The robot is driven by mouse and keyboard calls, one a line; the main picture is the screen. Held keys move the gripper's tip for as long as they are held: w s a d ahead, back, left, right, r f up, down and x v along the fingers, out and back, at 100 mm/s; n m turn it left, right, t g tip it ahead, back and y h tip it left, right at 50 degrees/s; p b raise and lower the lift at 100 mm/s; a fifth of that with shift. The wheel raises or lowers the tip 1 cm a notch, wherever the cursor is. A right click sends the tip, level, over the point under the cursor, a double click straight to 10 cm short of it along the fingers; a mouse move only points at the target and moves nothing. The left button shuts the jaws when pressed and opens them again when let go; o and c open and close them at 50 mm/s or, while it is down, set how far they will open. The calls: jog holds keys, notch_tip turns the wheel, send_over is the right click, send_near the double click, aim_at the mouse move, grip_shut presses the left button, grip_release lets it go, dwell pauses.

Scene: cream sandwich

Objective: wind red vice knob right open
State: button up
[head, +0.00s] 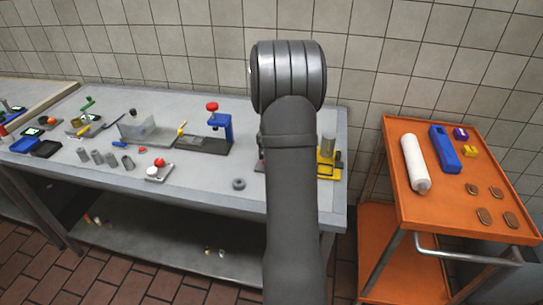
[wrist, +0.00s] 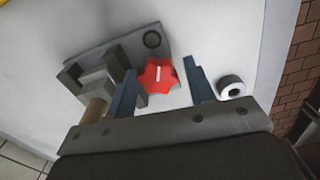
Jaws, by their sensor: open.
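The red vice knob (wrist: 158,76) is star-shaped with a white mark on its face. It shows in the wrist view between the two blue-grey fingers of my gripper (wrist: 160,68). The fingers are open, one on each side of the knob, with a clear gap on the right; whether the left finger touches it I cannot tell. The grey vice (wrist: 108,62) stands on a dark base plate with a round hole, left of the knob. A brown cylinder (wrist: 95,108) is beside the vice, partly hidden by my gripper. In the head view my arm hides the gripper and most of the vice.
A yellow fixture (head: 328,168) stands right of my arm. A blue press (head: 221,128) is farther left. An orange cart (head: 440,205) stands right of the bench.

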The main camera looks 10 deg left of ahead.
jog(key=shift+w+a+r, duration=0.15)
jog(key=shift+w+r, duration=0.05)
jog(key=shift+r, duration=0.7)
jog(key=shift+w+a+r, duration=0.1)
jog(key=shift+w+r, duration=0.1)
jog(key=shift+r, duration=0.65)
jog(key=shift+s+d+r, duration=0.1)
jog(key=shift+s+r, duration=0.05)
jog(key=shift+r, duration=0.4)
jog(key=shift+s+d+r, duration=0.1)
jog(key=shift+r, duration=0.45)
notch_tip(320, 180, up, 14)
jog(key=shift+r, duration=0.15)
notch_tip(320, 180, up, 17)
jog(key=shift+r, duration=0.2)
